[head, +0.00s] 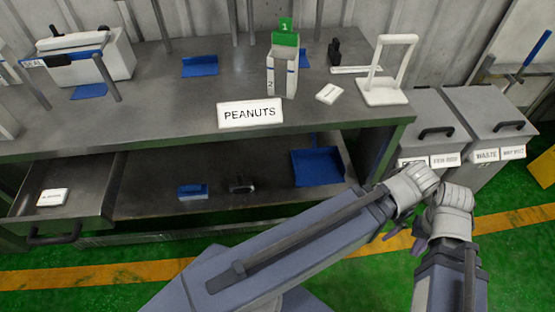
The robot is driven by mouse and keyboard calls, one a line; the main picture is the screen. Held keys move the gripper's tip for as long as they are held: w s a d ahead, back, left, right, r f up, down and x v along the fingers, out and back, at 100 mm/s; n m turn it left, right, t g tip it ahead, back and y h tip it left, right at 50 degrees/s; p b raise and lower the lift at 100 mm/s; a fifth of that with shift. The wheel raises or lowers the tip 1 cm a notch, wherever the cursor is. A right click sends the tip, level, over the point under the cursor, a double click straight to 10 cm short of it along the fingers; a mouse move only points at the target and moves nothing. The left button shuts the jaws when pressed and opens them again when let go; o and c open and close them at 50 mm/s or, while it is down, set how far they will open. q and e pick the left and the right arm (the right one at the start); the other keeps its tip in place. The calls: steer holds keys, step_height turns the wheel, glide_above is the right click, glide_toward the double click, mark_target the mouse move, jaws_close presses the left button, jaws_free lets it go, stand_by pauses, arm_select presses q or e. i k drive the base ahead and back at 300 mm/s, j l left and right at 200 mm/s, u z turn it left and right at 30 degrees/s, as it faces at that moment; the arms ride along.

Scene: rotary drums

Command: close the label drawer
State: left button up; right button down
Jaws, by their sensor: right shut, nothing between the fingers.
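The label drawer (58,200) is at the left under the workbench. It is pulled out, with a white label card (52,197) lying inside and a dark bar handle (53,237) on its front. My right gripper (419,232) is at the lower right, mostly hidden behind my own arm links, with only small purple parts showing. It is shut and empty, and far to the right of the drawer handle, not touching it. My left gripper is not in view.
The workbench (160,115) carries a PEANUTS sign (250,113) and a white stand (388,85). The shelf below holds a blue tray (318,167) and a blue box (193,191). Grey waste bins (490,120) stand at the right. Green floor before the drawer is clear.

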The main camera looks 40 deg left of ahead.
mark_target(92, 182)
steer(key=u, duration=3.5)
